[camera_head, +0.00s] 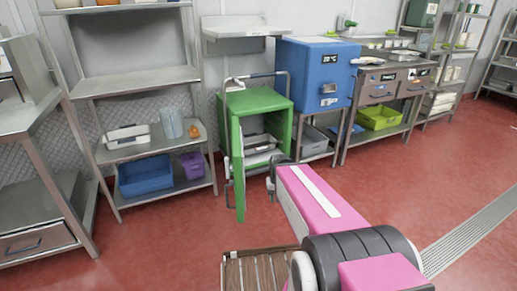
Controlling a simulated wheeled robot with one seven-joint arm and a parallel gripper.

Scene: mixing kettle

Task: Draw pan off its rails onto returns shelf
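A green cabinet (258,99) stands against the wall with its door (238,178) swung open towards me. Inside, a shallow metal pan (259,141) rests low in the cabinet; its rails are too small to make out. My pink arm reaches towards the cabinet's front right. My gripper (273,177) is small and dark at the arm's far end, in front of the opening and partly hidden by the arm. I cannot tell whether its fingers are open or touch anything. No shelf is clearly marked as the returns shelf; a steel rack (140,80) stands left of the cabinet.
The rack holds a blue crate (146,175), a purple bin (193,166) and white trays (127,135). A blue oven-like box (315,72) stands right of the cabinet. A wall shelf (238,32) hangs above. A slatted wooden item (258,272) is near me. Red floor is clear at left.

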